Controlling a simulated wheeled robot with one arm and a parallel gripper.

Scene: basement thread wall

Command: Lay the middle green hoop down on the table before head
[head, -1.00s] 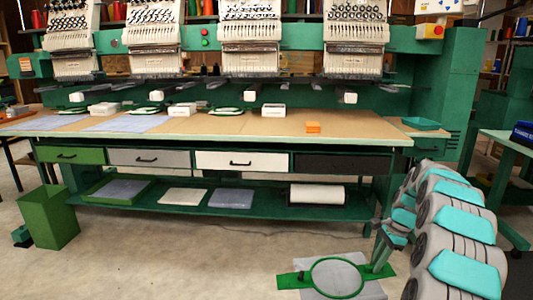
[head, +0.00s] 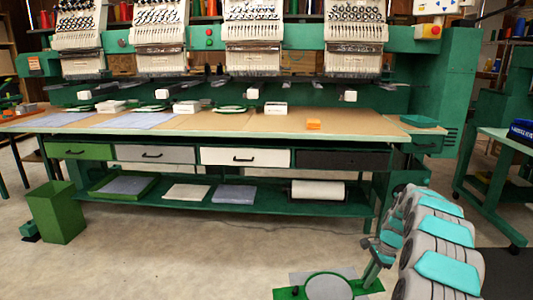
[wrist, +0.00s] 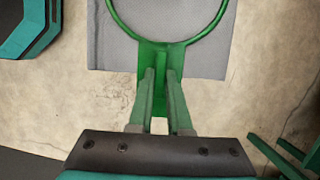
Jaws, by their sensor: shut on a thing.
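My gripper (wrist: 161,80) is shut on the tab of a green hoop (wrist: 190,41), which has a grey cloth (wrist: 208,58) across it. In the head view, the held hoop (head: 306,279) is at the bottom edge, low in front of the table and partly cut off by the frame. The long tan-topped table (head: 355,124) stands beyond it. Several other green hoops lie on the table, one near the middle (head: 231,109), one left of it (head: 148,108) and one farther left (head: 78,108). I cannot tell which was the middle one.
Embroidery heads (head: 255,45) hang over the table's back. White blocks (head: 276,108) and a small orange stack (head: 313,125) sit on the tabletop, with bare tan stretches between. A green bin (head: 56,213) stands on the floor left. A side table (head: 505,145) is at right.

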